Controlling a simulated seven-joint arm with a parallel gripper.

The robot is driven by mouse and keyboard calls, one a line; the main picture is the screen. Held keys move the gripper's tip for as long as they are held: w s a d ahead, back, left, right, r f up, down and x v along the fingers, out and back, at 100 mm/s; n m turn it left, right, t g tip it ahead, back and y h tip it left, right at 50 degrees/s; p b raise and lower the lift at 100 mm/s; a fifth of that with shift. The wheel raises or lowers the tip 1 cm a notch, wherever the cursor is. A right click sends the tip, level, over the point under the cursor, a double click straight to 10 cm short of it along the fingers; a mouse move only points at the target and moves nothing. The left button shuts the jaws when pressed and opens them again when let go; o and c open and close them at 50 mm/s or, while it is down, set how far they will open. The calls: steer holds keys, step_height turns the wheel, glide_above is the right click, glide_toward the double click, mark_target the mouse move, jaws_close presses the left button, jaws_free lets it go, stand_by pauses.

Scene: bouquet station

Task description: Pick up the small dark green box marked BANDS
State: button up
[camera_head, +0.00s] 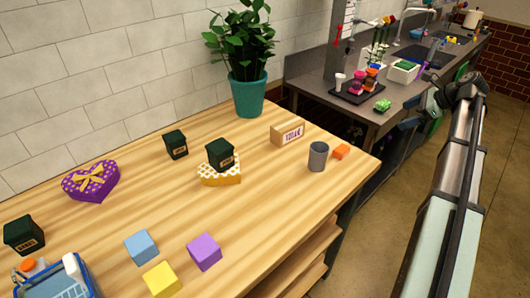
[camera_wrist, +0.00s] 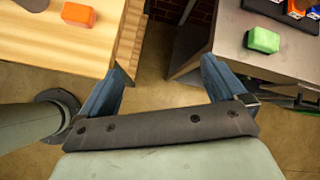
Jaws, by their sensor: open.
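Three dark green boxes with small gold labels are on the wooden table in the head view. The smallest-looking box (camera_head: 176,144) stands at the back middle. Another dark green box (camera_head: 220,154) sits on a yellow patterned heart-shaped box (camera_head: 219,177). A larger dark green box (camera_head: 24,235) stands at the left edge. The labels are too small for me to read surely, so I cannot tell which says BANDS. My gripper (camera_wrist: 160,78) is open and empty in the wrist view, over the gap between table and counter, far right of all three boxes.
A grey cup (camera_head: 318,156), an orange block (camera_head: 341,152) and a price sign (camera_head: 288,134) stand at the right end. A potted plant (camera_head: 249,94), purple heart box (camera_head: 91,181), several coloured blocks and a blue basket (camera_head: 58,279) share the table. A green block (camera_wrist: 263,40) lies on the counter.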

steer(key=w+a+n+g+y, duration=0.1)
steer(key=a, duration=1.3)
steer(key=w+a+n+g+y, duration=0.1)
steer(key=a+n, duration=0.1)
steer(key=a, duration=1.3)
steer(key=w+a+f+n+g+y, duration=0.1)
steer(key=w+a+n+g, duration=0.1)
steer(key=a, duration=1.2)
steer(key=shift+w+a+f+y, duration=0.1)
steer(key=shift+a+y, duration=0.1)
steer(key=shift+y, duration=0.2)
steer(key=s+a+n+g, duration=0.1)
steer(key=s+a+g, duration=0.15)
steer(key=a, duration=0.95)
steer(key=n+g, duration=0.6)
steer(key=g, duration=0.2)
glide_toward(18, 226)
steer(key=x, duration=0.5)
steer(key=shift+d+f, duration=0.1)
steer(key=shift+f, duration=0.2)
steer(key=shift+r+x, duration=0.15)
steer(key=shift+x, duration=1.2)
steer(key=shift+r+x, duration=0.15)
steer(key=shift+x, duration=1.2)
steer(key=shift+s, duration=0.1)
